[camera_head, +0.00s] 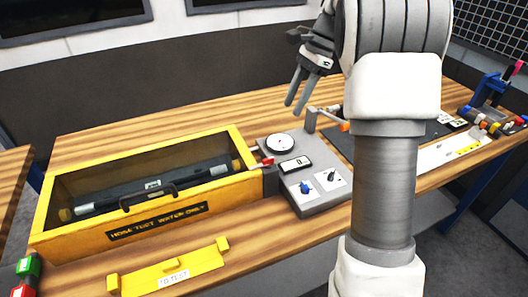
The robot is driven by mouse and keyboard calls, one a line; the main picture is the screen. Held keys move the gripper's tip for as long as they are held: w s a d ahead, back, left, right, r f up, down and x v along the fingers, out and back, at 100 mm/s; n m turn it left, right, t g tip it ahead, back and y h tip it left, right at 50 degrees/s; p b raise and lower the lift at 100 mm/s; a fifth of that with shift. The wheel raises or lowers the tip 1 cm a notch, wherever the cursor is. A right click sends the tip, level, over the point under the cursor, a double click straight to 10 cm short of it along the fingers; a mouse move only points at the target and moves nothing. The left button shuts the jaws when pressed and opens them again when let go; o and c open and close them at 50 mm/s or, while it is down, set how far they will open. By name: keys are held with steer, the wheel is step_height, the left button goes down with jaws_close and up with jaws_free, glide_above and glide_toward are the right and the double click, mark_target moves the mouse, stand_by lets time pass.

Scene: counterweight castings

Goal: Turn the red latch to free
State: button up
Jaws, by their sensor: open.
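A small red part (268,161), which looks like the latch, sits at the right end of the yellow trough (60,243), beside a grey test unit (322,205). It is too small to tell which way it is turned. My gripper (294,106) is above the back of the test unit, up and right of the red part and apart from it. Its two fingers point down and are apart, with nothing between them. My arm hides part of the bench to the right of the unit.
The unit carries a round dial (280,143), a display, a blue knob (306,187) and an orange-tipped lever (344,126). A yellow holder (172,275) lies in front. Bench behind the trough is clear.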

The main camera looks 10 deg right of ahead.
mark_target(269, 158)
steer(key=b+x, duration=0.1)
steer(key=x, duration=1.5)
steer(key=shift+s+f, duration=0.15)
steer(key=shift+f, duration=0.2)
jaws_close()
